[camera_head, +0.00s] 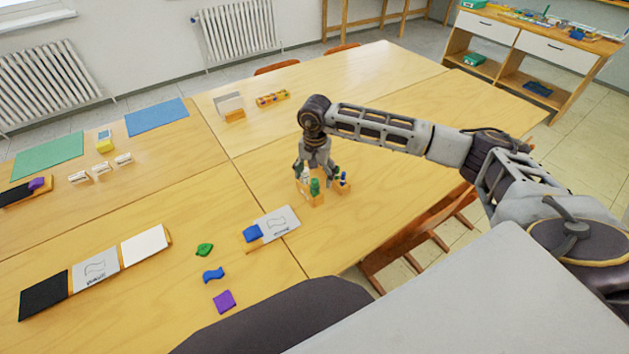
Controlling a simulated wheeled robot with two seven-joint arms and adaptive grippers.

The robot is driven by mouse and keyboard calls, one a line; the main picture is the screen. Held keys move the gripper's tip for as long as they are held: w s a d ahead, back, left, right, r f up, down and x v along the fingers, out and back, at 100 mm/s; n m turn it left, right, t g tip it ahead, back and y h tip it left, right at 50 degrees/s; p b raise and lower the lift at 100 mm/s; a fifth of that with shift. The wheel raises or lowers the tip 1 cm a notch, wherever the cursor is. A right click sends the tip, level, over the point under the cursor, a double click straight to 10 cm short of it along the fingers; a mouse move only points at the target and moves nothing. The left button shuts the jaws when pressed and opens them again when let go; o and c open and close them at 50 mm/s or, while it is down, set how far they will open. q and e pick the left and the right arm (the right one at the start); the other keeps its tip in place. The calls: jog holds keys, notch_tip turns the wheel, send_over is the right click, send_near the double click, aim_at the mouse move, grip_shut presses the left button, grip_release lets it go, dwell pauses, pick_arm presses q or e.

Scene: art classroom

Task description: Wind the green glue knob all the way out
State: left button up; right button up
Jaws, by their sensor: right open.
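A small wooden holder (318,201) stands on the table near the middle of the view. A green glue stick (315,186) stands upright at its front. Its knob is too small to make out. My right gripper (315,170) reaches in from the right and points down just above and behind the green glue. Its fingers are open, around or beside a whitish tube (306,173); I cannot tell whether they touch it. My left gripper is not in view.
A second wooden holder with a blue item (343,179) stands close to the right. A card stand (281,224) with a blue piece is in front. Green (204,250), blue (213,275) and purple (224,301) pieces lie nearer. The table right of the holders is clear.

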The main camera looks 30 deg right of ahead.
jog(key=shift+f+b, duration=0.5)
jog(key=shift+f, duration=0.15)
dwell(0.3)
jog(key=shift+f, duration=0.25)
jog(key=shift+c, duration=0.4)
jog(key=c, duration=1.5)
jog(key=shift+m+b, duration=0.3)
jog(key=shift+m, duration=2.6)
jog(key=shift+r+m, duration=0.1)
jog(key=shift+m, duration=2.7)
